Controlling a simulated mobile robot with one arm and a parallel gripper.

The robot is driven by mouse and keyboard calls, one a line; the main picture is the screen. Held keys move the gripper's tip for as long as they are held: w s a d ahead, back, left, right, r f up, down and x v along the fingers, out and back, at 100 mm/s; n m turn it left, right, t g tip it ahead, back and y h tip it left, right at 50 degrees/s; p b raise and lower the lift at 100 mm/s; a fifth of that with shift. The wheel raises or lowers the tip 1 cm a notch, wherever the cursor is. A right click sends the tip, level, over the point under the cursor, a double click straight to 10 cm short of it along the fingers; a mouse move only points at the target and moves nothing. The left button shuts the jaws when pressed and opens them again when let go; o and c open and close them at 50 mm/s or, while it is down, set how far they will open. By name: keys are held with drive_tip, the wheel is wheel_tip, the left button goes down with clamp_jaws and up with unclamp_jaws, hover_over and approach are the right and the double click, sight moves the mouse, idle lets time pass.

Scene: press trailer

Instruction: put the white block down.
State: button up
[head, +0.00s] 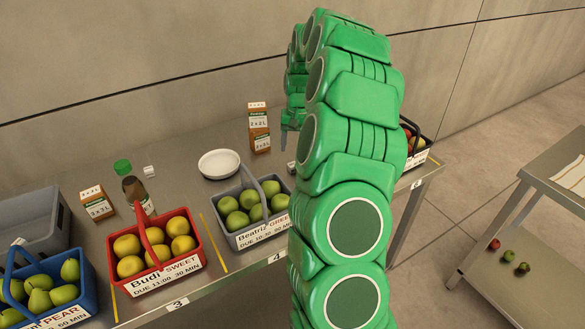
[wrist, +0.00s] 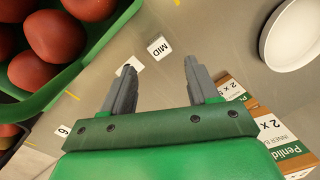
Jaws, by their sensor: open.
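A small white block marked MID (wrist: 159,47) rests on the grey table in the wrist view, just beyond my open fingertips and apart from them. A second small white piece (wrist: 129,67) shows at the left fingertip, partly hidden by it; I cannot tell what it is. In the head view a white block (head: 149,171) sits on the table by the green-capped bottle. A pale piece (head: 292,167) shows beside my arm, mostly hidden. My gripper (wrist: 161,63) is open, with nothing seen between its fingers. It hangs over the table in the head view (head: 285,140), partly behind my arm.
A white plate (head: 219,164), a carton (head: 259,128) and another carton (head: 97,202) stand on the table. Blue, red (head: 165,278) and grey (head: 262,232) fruit baskets line the front. A green basket of red fruit (wrist: 100,40) lies left of my fingers.

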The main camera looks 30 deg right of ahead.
sight(293, 164)
drive_tip(key=shift+s+a+f+m+y, duration=0.1)
drive_tip(key=shift+f+m+y, duration=0.45)
drive_tip(key=shift+f+m, duration=1.1)
drive_tip(key=shift+w+f+m+y, duration=0.1)
drive_tip(key=shift+f+m+y, duration=0.55)
drive_tip(key=shift+m, duration=1.95)
drive_tip(key=shift+s+a+f+m+y, duration=0.1)
drive_tip(key=shift+f+m+y, duration=0.4)
drive_tip(key=shift+f+m, duration=1.15)
drive_tip(key=shift+r+m, duration=0.5)
clamp_jaws()
drive_tip(key=shift+r, duration=0.1)
